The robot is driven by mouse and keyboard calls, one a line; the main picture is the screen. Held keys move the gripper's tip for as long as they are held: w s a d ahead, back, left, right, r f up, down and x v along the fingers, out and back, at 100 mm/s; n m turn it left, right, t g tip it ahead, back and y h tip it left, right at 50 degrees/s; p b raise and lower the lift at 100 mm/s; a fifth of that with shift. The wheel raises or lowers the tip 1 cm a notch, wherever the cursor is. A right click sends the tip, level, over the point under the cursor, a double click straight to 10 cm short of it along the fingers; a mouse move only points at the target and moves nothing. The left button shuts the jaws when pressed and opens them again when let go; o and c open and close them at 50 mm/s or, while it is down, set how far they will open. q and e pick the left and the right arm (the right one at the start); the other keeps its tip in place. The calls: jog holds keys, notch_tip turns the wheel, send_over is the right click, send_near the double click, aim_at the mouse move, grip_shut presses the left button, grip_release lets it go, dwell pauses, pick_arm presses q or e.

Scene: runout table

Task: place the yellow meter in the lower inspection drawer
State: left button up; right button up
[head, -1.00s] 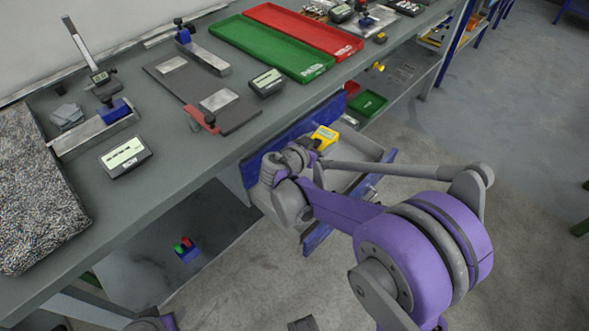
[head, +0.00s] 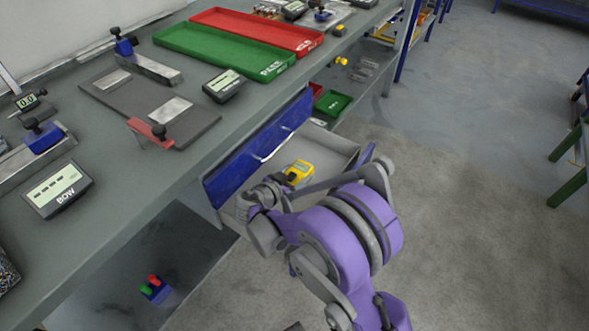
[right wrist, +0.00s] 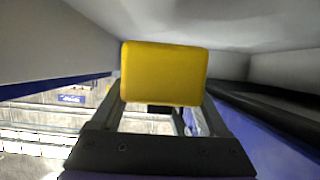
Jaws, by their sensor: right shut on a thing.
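The yellow meter (head: 299,171) is in my right gripper (head: 284,186), at the open lower drawer (head: 333,149). In the head view it shows against the drawer's pale grey inside. In the right wrist view the meter (right wrist: 163,73) fills the space between the fingers, with grey drawer walls around it. I cannot tell whether it touches the drawer floor. My right arm hides part of the drawer and its front. The upper drawer's blue front (head: 240,160), with a pale handle, stands just behind the lower drawer's opening. My left gripper is not in view.
The grey workbench (head: 160,185) above holds a green tray (head: 205,48), a red tray (head: 290,35), a dark display box (head: 224,86) and gauges. A green bin (head: 333,103) sits on a shelf beyond the drawer.

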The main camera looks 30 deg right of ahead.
aim_at(287, 173)
jog(key=w+d, duration=0.1)
jog(key=w+d+b, duration=0.1)
jog(key=w, duration=0.1)
jog(key=shift+w+d+f, duration=0.15)
jog(key=shift+w, duration=0.15)
jog(key=shift+f, duration=0.5)
jog(key=shift+s+r, duration=0.1)
jog(key=shift+f+b, duration=0.5)
jog(key=shift+f, duration=0.15)
jog(key=o, duration=1.5)
jog(key=shift+r, duration=0.25)
jog(key=shift+r+p, duration=0.5)
jog(key=p+v, duration=0.1)
jog(key=v, duration=0.6)
jog(key=shift+s+a, duration=0.15)
jog(key=shift+a, duration=0.15)
